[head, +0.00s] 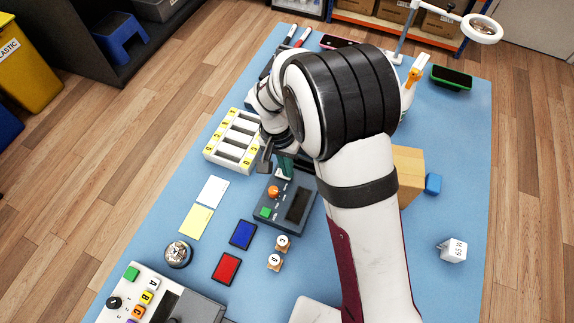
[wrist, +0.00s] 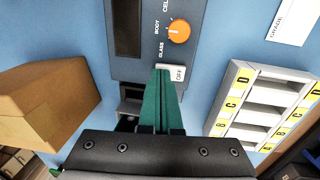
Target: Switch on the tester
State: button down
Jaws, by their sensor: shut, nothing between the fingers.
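The tester (head: 277,232) is a dark grey-blue box on the blue mat, with an orange knob, a green button and a dark display. In the wrist view the tester (wrist: 152,35) shows its orange knob (wrist: 179,31) with GLASS, BODY and CELL marks. A white switch (wrist: 178,73) reading OFF is at its near edge. My gripper (wrist: 162,76) has green fingers pressed together, empty, with tips right at the switch's left part. I cannot tell whether they touch it. In the head view my gripper (head: 285,163) is above the tester's far end, partly hidden by my arm.
A white slotted rack (head: 207,153) with yellow letter labels stands left of my gripper. A cardboard box (head: 408,175) stands right of my arm. Ink pads (head: 243,234), stamps (head: 283,243) and a bell (head: 178,254) lie nearer. The mat's right side is mostly clear.

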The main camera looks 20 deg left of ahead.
jog(key=shift+d+f, duration=0.1)
jog(key=shift+f, duration=0.1)
jog(key=shift+a+r, duration=0.15)
jog(key=shift+a, duration=0.65)
notch_tip(320, 180, up, 14)
jog(key=a, duration=0.2)
